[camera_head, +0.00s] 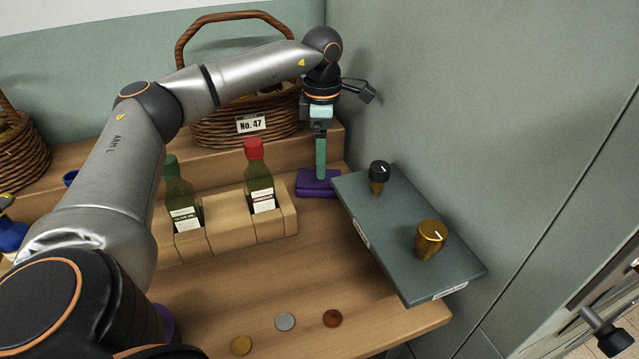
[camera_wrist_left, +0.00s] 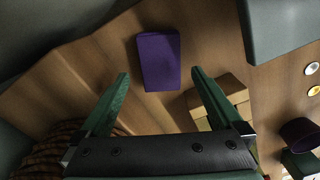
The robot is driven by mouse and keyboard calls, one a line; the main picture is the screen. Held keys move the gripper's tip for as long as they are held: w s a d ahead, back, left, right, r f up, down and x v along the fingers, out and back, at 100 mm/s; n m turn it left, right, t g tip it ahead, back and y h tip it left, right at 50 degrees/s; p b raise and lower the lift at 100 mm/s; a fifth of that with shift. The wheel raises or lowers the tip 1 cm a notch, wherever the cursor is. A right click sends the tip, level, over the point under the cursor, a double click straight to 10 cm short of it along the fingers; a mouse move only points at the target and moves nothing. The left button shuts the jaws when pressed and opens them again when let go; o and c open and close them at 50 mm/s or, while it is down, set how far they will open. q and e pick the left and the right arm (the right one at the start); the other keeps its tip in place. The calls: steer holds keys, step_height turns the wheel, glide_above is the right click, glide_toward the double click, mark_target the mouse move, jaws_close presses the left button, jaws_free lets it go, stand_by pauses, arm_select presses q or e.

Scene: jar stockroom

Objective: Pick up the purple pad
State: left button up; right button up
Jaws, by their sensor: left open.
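The purple pad (camera_head: 316,187) lies flat on the wooden counter, between the bottle holder and the grey-green panel. In the left wrist view the purple pad (camera_wrist_left: 159,60) shows as a plain purple block ahead of the fingers. My left gripper (camera_head: 321,176) points down over the pad in the head view and hides part of it. In the left wrist view my left gripper (camera_wrist_left: 159,73) is open, its two green fingers spread on either side of the pad's near end, with nothing between them. Whether the fingertips touch the pad's level cannot be told. My right gripper is not in view.
A wooden holder (camera_head: 229,228) with a red-capped bottle (camera_head: 259,178) and a green-capped bottle (camera_head: 181,196) stands left of the pad. A grey-green panel with knobs (camera_head: 405,240) is close on the right. A wicker basket (camera_head: 215,125) stands behind. Coins (camera_head: 285,321) lie in front.

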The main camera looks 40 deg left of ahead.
mark_target(319, 183)
arm_select(q)
steer(key=f, duration=0.5)
steer(key=shift+s+a, duration=0.2)
steer(key=shift+a, duration=0.05)
steer(key=shift+f, duration=0.45)
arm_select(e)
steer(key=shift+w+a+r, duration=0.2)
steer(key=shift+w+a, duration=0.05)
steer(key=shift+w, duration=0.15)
